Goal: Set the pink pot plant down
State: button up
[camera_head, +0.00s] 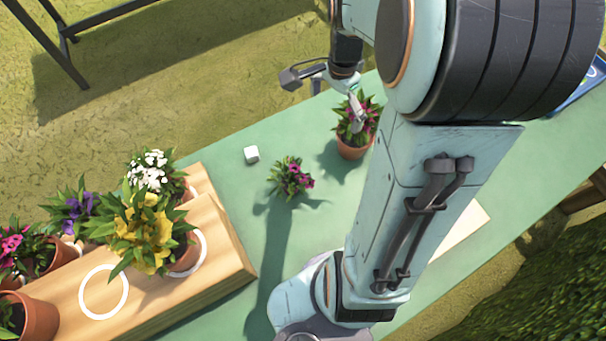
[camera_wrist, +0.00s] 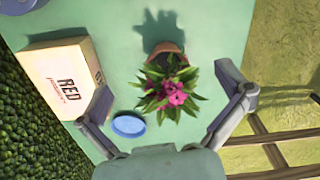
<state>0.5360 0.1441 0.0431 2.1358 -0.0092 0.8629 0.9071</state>
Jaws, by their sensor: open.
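The pink pot plant (camera_head: 353,146) has magenta flowers, green leaves and a terracotta pot. It appears to stand upright on the green table, with its shadow beside it. In the wrist view the plant (camera_wrist: 172,96) shows between my spread fingers, touching neither as far as I can see; the lower pot is hidden. My gripper (camera_head: 325,97) is open near the plant's top in the head view, and its two fingers stand wide apart in the wrist view (camera_wrist: 164,80).
A wooden stepped stand (camera_head: 215,225) at left holds several potted flowers. The wrist view shows a box marked RED (camera_wrist: 62,72) and a blue disc (camera_wrist: 128,125).

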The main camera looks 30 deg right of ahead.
jog(key=s+a+r+n, duration=0.2)
jog(key=s+a+n, duration=0.4)
jog(key=a+n, duration=0.1)
jog(key=s+a+r+n, duration=0.2)
jog(key=s+a+n, duration=0.5)
jog(key=n, duration=0.3)
jog(key=shift+s+a+r+y, duration=0.25)
jog(key=shift+a+r+y, duration=0.1)
jog(key=shift+a, duration=0.35)
